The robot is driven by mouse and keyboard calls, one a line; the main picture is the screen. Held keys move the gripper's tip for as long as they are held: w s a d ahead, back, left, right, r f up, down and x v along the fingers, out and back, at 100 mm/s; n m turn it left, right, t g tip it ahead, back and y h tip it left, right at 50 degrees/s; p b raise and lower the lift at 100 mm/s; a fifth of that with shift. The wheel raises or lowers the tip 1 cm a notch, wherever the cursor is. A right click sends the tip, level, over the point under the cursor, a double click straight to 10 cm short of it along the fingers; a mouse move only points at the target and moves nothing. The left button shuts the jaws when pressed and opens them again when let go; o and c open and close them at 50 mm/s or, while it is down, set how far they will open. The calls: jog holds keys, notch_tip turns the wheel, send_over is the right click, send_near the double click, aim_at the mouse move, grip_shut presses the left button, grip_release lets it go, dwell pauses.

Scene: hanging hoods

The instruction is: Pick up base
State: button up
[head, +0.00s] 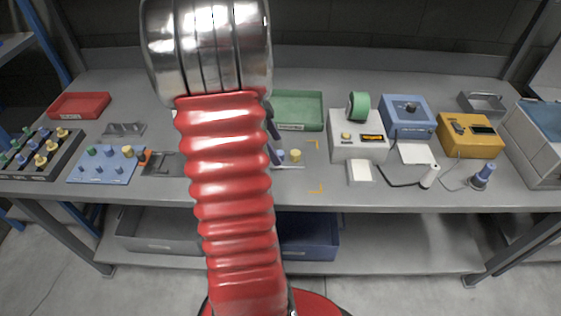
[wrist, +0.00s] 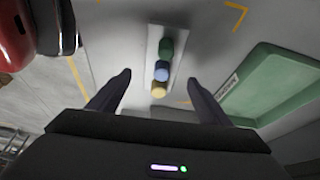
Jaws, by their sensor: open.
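The base (wrist: 179,62) is a light grey rectangular plate in the wrist view, carrying a green, a blue and a yellow cylinder (wrist: 158,90) in a row. In the head view only a strip of the base (head: 291,168) shows beside my arm, with the blue and yellow cylinders on it; the rest is hidden. My gripper (wrist: 159,80) is open, with its two fingers apart on either side of the row in the wrist view. Nothing is between the fingertips in a grip. Whether the fingers touch the plate cannot be told.
A green tray (head: 323,113) lies behind and to the right of the base. Yellow corner marks (head: 316,190) are on the bench. A white device (head: 357,151) stands further right. A blue peg board (head: 105,177) and a red tray (head: 79,104) are at the left.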

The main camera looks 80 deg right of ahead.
aim_at(279, 152)
jog(key=shift+x, duration=2.55)
jog(key=shift+w+d, duration=0.1)
jog(key=shift+c, duration=0.5)
jog(key=c, duration=1.5)
notch_tip(279, 152, up, 10)
